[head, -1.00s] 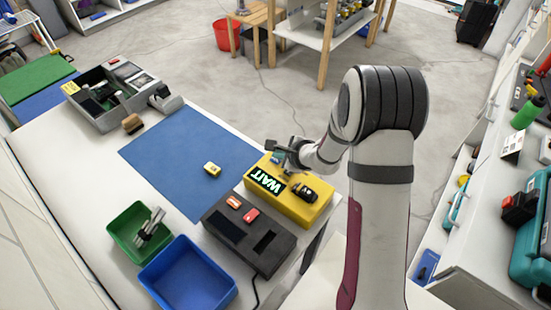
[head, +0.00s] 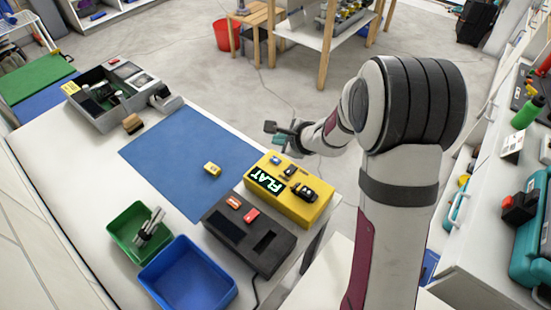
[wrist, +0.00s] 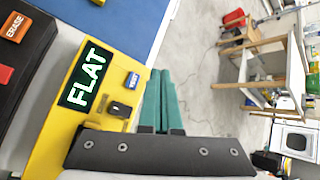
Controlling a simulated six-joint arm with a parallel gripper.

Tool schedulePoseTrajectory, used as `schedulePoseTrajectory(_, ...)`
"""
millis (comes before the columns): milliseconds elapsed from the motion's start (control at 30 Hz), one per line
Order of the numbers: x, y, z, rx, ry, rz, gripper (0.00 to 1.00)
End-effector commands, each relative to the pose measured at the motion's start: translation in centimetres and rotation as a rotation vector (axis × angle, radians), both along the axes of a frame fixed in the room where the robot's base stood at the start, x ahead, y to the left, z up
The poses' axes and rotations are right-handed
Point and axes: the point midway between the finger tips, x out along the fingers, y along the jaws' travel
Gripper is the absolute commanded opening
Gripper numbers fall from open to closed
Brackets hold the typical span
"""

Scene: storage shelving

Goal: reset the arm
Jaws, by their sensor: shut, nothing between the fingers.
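My gripper (head: 278,141) hangs just beyond the far edge of the yellow tester box (head: 308,208), apart from it. In the wrist view its teal fingers (wrist: 161,98) are together and empty, over the floor beside the box. The box's display (head: 265,180) reads FLAT in green-white letters; it also shows in the wrist view (wrist: 87,77). A blue labelled button (wrist: 132,81) and a black switch (wrist: 121,108) sit on the box top. A dark rounded part (head: 304,190) sits at the box's right.
A dark box (head: 270,262) with orange and red buttons stands beside the tester. A small yellow item (head: 212,168) lies on the blue mat (head: 175,145). Green (head: 114,230) and blue (head: 147,279) bins are in front. A grey compartment tray (head: 100,125) stands at the far left.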

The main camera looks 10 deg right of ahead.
Motion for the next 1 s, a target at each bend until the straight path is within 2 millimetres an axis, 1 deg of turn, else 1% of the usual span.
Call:
schedulePoseTrajectory(633, 0.0, 0.0, 0.0, 0.000, -0.001, 0.001, 0.00)
schedulePoseTrajectory(667, -0.1, 0.2, 0.2, -0.001, -0.005, 0.010, 0.00)
schedulePoseTrajectory(733, -0.8, 1.3, 2.0, -0.009, -0.035, 0.081, 0.00)
schedulePoseTrajectory(767, -1.5, 2.3, 3.3, -0.017, -0.057, 0.142, 0.00)
schedulePoseTrajectory(800, -3.2, 3.9, 5.4, -0.032, -0.091, 0.254, 0.00)
schedulePoseTrajectory(833, -5.0, 5.3, 7.1, -0.051, -0.115, 0.355, 0.00)
schedulePoseTrajectory(867, -7.4, 6.6, 8.7, -0.074, -0.133, 0.468, 0.00)
schedulePoseTrajectory(900, -11.2, 8.1, 10.2, -0.113, -0.140, 0.626, 0.00)
schedulePoseTrajectory(933, -14.2, 8.8, 10.9, -0.149, -0.134, 0.739, 0.00)
schedulePoseTrajectory(967, -17.3, 9.0, 11.3, -0.191, -0.117, 0.846, 0.00)
schedulePoseTrajectory(1000, -21.3, 8.7, 11.4, -0.255, -0.081, 0.974, 0.00)
